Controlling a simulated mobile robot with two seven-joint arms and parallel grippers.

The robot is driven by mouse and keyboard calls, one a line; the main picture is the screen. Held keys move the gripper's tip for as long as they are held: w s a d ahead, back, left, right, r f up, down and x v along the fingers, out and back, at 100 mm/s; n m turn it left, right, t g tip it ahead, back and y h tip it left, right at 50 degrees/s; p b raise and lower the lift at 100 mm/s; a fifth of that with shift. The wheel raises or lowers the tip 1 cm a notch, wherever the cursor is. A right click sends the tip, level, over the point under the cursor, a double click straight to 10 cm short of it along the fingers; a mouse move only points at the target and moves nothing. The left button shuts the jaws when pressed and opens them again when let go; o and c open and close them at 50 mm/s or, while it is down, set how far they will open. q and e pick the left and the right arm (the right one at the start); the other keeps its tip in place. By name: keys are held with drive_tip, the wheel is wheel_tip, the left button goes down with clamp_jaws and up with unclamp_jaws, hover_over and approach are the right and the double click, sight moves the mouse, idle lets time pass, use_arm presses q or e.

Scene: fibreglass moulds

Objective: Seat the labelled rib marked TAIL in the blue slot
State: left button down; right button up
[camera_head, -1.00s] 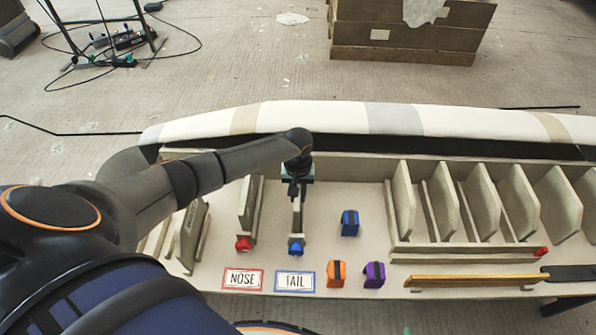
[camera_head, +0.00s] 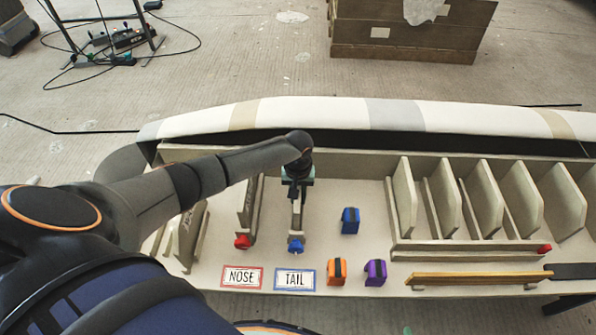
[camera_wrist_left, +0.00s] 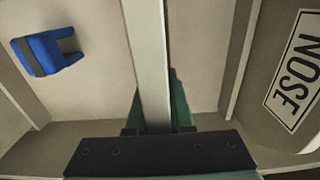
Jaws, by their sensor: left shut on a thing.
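My left gripper (camera_head: 298,182) is shut on a pale upright rib (camera_head: 297,213), which shows edge-on between the green fingertips (camera_wrist_left: 158,112) in the left wrist view. The rib (camera_wrist_left: 148,55) stands in line with the blue-ended slot, whose blue end piece (camera_head: 295,246) is just in front of it. Its label face is turned out of sight, and I cannot tell whether its foot is fully down in the slot. The TAIL card (camera_head: 295,280), with a blue border, lies in front of the slot. My right gripper is not in view.
A rib (camera_head: 246,205) stands to the left behind a red end piece (camera_head: 242,241); the wrist view shows a NOSE label (camera_wrist_left: 299,72) on it. A blue block (camera_head: 350,220) stands to the right, with orange (camera_head: 337,271) and purple (camera_head: 375,272) blocks nearer. Several ribs (camera_head: 490,200) stand farther right.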

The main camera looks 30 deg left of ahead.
use_arm(q)
drive_tip(key=shift+f, duration=0.15)
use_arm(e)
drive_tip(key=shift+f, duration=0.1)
use_arm(q)
drive_tip(key=c, duration=0.7)
unclamp_jaws()
wheel_tip(320, 180, up, 12)
drive_tip(key=p, duration=0.3)
drive_tip(key=shift+f+p, duration=0.1)
drive_tip(key=shift+p, duration=0.3)
drive_tip(key=shift+r, duration=0.4)
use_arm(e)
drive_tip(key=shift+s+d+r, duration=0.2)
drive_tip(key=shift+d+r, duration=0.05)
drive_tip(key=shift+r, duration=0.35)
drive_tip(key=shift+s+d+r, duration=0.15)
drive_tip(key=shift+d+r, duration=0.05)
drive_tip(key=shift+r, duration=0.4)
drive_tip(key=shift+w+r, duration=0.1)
